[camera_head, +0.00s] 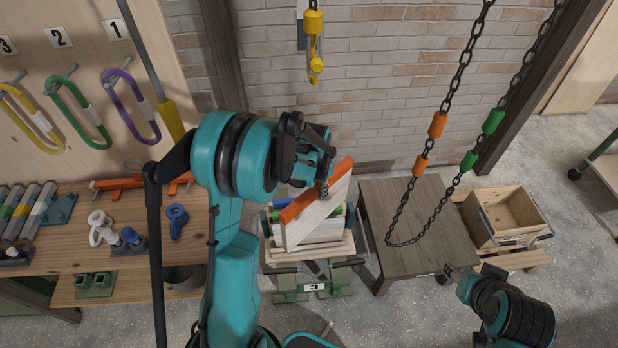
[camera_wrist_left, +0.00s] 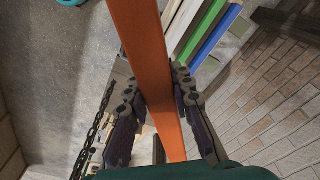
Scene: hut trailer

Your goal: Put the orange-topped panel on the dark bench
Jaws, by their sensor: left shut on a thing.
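The orange-topped panel (camera_head: 318,206) is pale with an orange upper edge. It is tilted in the head view, above a rack of panels on a green stand. My left gripper (camera_head: 322,186) is shut on its orange edge. The left wrist view shows that orange edge (camera_wrist_left: 147,60) between the two fingers of the gripper (camera_wrist_left: 158,100). The dark bench (camera_head: 425,215) stands to the right of the panel, its top bare apart from a hanging chain passing in front. My right gripper (camera_head: 462,281) is near the bench's front right corner; its jaws are too small to judge.
The rack (camera_head: 318,236) holds panels with blue and green edges. A chain (camera_head: 404,203) with orange and green sleeves loops over the bench. A wooden crate (camera_head: 506,215) stands right of the bench. A workbench (camera_head: 75,257) with tools stands left. A yellow hook (camera_head: 315,60) hangs behind.

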